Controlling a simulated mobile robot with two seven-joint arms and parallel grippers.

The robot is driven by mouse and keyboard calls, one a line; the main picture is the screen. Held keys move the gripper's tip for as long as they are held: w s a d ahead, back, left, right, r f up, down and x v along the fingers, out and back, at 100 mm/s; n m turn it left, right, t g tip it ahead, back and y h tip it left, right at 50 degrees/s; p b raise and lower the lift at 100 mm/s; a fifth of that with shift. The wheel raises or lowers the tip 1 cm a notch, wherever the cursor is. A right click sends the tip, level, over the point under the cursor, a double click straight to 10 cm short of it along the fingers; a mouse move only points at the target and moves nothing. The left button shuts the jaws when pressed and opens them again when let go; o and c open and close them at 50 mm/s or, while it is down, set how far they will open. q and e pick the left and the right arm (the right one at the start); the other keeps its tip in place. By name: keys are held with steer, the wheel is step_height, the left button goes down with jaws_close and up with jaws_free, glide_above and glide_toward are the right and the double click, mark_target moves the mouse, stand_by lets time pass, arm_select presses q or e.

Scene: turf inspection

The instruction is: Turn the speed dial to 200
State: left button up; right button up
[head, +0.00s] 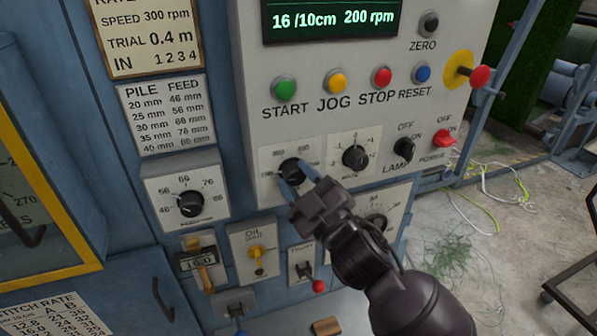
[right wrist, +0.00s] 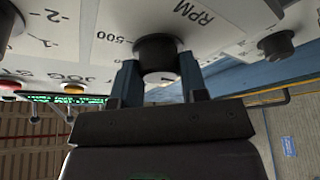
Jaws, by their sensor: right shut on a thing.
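The speed dial (head: 291,170) is a black knob on a white plate at the lower left of the grey control panel. My right gripper (head: 297,179) is shut on this dial, one blue finger on each side. In the right wrist view the black dial (right wrist: 160,52) sits between the fingertips (right wrist: 160,75), near the printed "RPM" and "500". The dial's pointer is hard to make out, and the gripper hides part of the scale. The green display (head: 332,20) reads "16 /10cm 200 rpm". My left gripper is not in view.
A second knob (head: 355,158) stands close to the right of the dial. Above are the green start (head: 285,89), yellow jog (head: 335,82), red stop (head: 382,76) and blue reset (head: 422,72) buttons. The lamp (head: 405,149) and red power (head: 443,138) switches are further right.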

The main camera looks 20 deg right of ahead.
steer(key=shift+n+y, duration=0.4)
steer(key=shift+n, duration=0.2)
steer(key=o, duration=0.9)
steer(key=shift+o, duration=0.2)
steer(key=shift+h, duration=0.3)
steer(key=b+v, duration=0.2)
steer(key=v, duration=0.8)
steer(key=shift+s+d, duration=0.2)
steer(key=shift+s, duration=0.2)
